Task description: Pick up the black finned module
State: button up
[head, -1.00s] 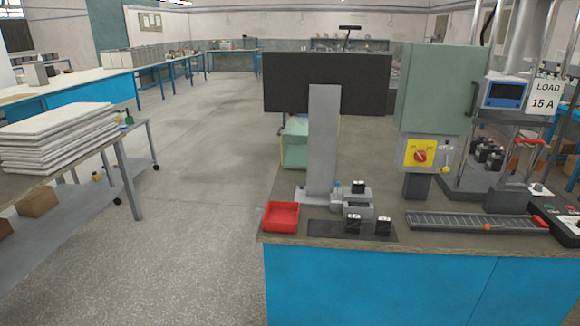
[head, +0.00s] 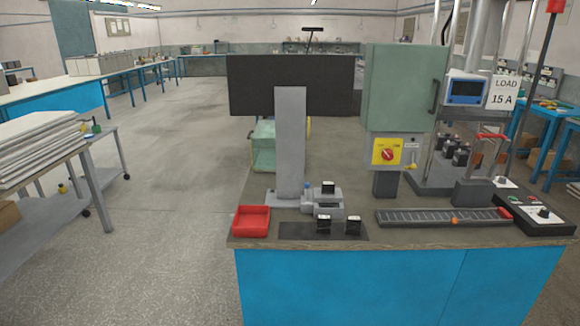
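I cannot tell for certain which thing is the black finned module, since fins are too small to make out. Two small black blocks with pale marks, a left one (head: 323,224) and a right one (head: 353,225), stand on a dark mat (head: 290,230) near the bench's front edge. Another black block (head: 328,187) sits on a grey fixture (head: 322,204) just behind them. Several more dark blocks (head: 455,151) stand on a grey platform at the back right. My gripper is not in view.
A red tray (head: 251,221) is at the bench's left front. A grey post with a black panel (head: 290,85) rises behind. A green cabinet (head: 403,88), a slotted rail (head: 440,217) and a control box (head: 537,213) are to the right.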

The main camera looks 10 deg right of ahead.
aim_at(327, 187)
jog(key=i+j+z, duration=0.15)
jog(key=i, duration=0.3)
jog(key=i+j+z, duration=0.2)
jog(key=i, duration=0.25)
jog(key=i+j+z, duration=0.15)
jog(key=i, duration=0.25)
jog(key=i+j+z, duration=0.2)
jog(key=i, duration=0.25)
